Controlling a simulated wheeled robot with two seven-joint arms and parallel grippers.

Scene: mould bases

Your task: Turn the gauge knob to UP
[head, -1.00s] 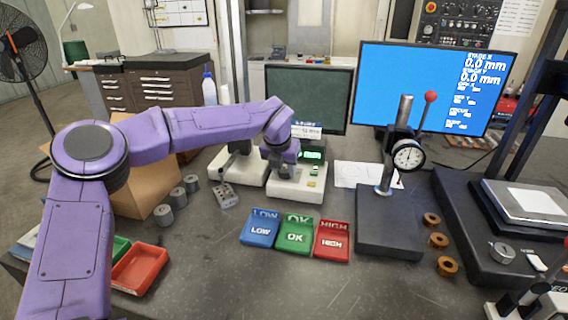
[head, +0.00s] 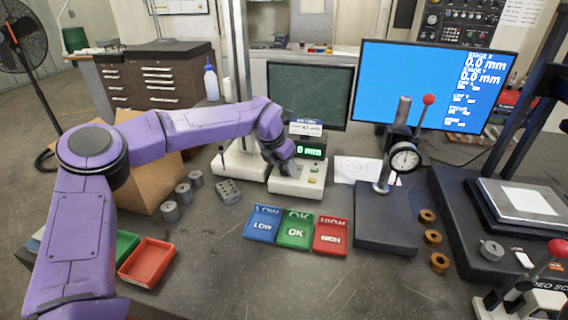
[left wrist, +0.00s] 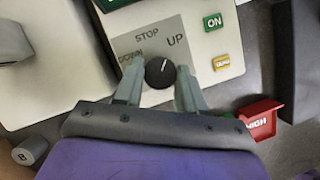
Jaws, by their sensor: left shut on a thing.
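The gauge knob (left wrist: 160,72) is a round black knob with a white pointer line, on a grey plate marked STOP, UP and DOWN. In the left wrist view its line points up and slightly right, toward the UP label (left wrist: 174,40). My left gripper (left wrist: 160,84) is shut on the knob, one finger on each side. In the head view my left gripper (head: 283,163) is over the white gauge base (head: 299,187) and hides the knob. The gauge's green display (head: 311,150) reads 0 mm. My right gripper is not in view.
Blue LOW (head: 262,227), green OK (head: 295,233) and red HIGH (head: 331,237) trays stand in front of the gauge. A dial indicator stand (head: 385,225) is to the right. Grey cylinders (head: 183,193) and a cardboard box (head: 150,180) are to the left. The front middle of the table is clear.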

